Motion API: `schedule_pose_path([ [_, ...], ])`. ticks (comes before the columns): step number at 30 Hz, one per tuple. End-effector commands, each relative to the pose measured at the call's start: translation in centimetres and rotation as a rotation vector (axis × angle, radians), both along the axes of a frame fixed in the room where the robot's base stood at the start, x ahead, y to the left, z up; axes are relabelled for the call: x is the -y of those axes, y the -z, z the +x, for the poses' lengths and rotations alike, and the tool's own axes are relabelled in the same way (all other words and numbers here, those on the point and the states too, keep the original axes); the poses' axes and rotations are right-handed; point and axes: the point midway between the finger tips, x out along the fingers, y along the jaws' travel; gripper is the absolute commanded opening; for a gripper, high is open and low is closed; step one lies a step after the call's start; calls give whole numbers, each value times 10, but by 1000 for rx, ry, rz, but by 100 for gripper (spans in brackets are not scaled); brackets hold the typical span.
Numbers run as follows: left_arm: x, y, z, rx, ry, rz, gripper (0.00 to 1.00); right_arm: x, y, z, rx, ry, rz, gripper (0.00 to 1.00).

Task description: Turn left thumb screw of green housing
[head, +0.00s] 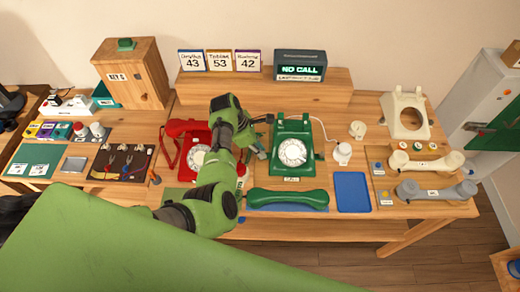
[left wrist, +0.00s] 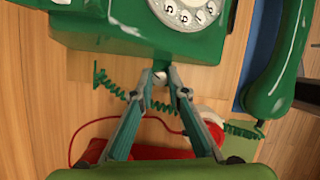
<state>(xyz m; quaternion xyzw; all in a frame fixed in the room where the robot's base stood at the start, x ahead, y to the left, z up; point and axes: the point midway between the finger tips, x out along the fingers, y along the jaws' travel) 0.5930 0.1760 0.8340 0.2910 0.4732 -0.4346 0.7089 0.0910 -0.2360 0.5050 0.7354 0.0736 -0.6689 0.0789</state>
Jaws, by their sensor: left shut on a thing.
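The green phone housing (head: 281,165) with its white dial stands at the middle of the table. In the left wrist view, the housing (left wrist: 120,38) fills the top. My left gripper (head: 264,153) is at the housing's left side. In the left wrist view, its two fingertips (left wrist: 160,80) close together on a small pale thumb screw (left wrist: 160,77) at the housing's side. The fingers hide most of the screw, so its turn cannot be told. My right gripper is not in view.
The green handset (head: 288,198) lies in front of the housing. A red phone (head: 189,131) stands left, partly behind my left arm. A coiled green cord (left wrist: 112,88) runs near my fingers. A blue mat (head: 352,192) lies empty to the right. A display (head: 300,66) reads "NO CALL".

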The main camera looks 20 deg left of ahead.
Motion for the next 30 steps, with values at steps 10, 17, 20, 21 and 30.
schedule_pose_path([
  [10,-1,1,1,-3,249,0,0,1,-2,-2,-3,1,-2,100],
  [17,-1,2,3,-3,448,2,0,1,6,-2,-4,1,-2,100],
  [20,0,3,3,-3,525,0,0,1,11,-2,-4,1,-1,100],
  [21,-1,3,3,-3,553,1,0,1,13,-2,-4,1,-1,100],
  [30,0,3,4,-3,708,1,0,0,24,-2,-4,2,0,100],
])
